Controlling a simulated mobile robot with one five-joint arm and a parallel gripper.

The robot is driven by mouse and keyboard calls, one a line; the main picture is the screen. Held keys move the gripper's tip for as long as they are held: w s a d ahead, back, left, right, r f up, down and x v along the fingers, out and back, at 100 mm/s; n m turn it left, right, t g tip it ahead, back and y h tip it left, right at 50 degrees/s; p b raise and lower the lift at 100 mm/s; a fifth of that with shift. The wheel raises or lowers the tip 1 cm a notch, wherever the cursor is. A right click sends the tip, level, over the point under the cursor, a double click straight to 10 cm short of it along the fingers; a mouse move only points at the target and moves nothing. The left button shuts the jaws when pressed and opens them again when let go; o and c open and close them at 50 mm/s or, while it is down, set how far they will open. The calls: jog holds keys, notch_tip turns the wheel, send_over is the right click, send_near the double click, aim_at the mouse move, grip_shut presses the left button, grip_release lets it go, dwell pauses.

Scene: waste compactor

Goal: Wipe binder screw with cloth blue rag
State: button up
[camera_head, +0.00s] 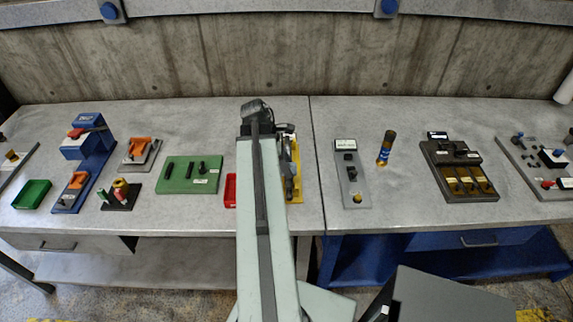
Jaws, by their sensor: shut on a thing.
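My arm reaches up the middle of the view and ends in a dark joint at the back of the bench. Just right of it, a grey and dark part (290,182), which looks like my gripper, hangs over a yellow board (297,197). The arm hides much of this area. The jaws look shut, but what they hold is too small and covered to make out. I cannot pick out a blue rag. I cannot tell which part is the binder screw; the yellow board's fittings are mostly covered.
A red tray (230,190) and a green board (188,175) lie left of my arm. A concrete wall (300,55) closes the back.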

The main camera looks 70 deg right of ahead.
jog(key=shift+r+p, duration=2.55)
jog(key=shift+r, duration=0.3)
notch_tip(320, 180, up, 3)
jog(key=p, duration=0.3)
jog(key=shift+r, duration=0.15)
jog(key=shift+f, duration=0.2)
